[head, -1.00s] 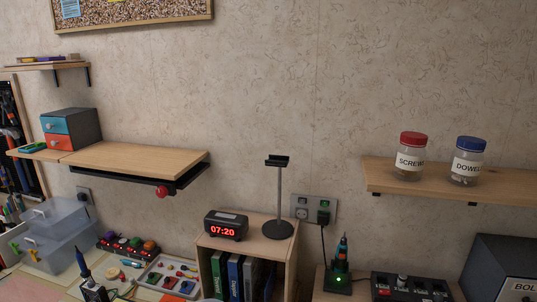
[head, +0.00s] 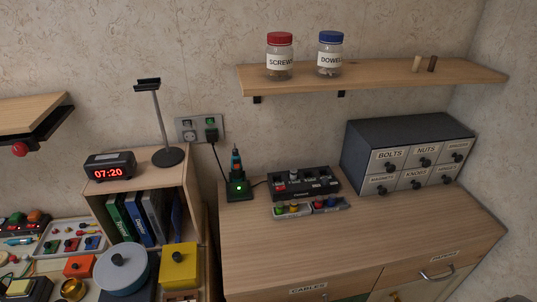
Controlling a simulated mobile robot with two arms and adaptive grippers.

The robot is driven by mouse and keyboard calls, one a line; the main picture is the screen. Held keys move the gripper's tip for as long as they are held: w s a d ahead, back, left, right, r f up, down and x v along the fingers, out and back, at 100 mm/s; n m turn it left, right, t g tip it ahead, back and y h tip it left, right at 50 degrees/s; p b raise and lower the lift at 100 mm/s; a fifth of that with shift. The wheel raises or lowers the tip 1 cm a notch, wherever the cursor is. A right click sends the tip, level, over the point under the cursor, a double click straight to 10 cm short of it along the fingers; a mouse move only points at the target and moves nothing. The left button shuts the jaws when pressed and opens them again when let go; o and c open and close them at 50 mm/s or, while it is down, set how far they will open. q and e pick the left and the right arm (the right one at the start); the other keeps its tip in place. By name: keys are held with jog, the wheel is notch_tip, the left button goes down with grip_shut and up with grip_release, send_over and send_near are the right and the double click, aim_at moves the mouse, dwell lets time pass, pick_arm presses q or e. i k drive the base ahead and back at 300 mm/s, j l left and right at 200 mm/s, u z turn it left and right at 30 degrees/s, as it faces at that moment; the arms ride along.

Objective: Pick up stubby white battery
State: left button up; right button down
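A short white cylinder (head: 293,175), which looks like the stubby white battery, is at a black slotted unit (head: 318,187) on the wooden cabinet top. It is small in the head view, and I cannot tell how deep it sits in the unit. Neither of my grippers is in view.
Small trays (head: 292,211) with coloured parts lie in front of the black unit. A screwdriver in a charging stand (head: 237,188) is left of it, a labelled drawer box (head: 408,158) right. A shelf (head: 385,74) with jars hangs above. The front cabinet top (head: 350,240) is clear.

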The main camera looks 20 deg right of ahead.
aim_at(293, 172)
jog(key=k+l, duration=0.1)
jog(key=l, duration=0.55)
jog(key=k+l+z, duration=0.1)
jog(key=l, duration=0.6)
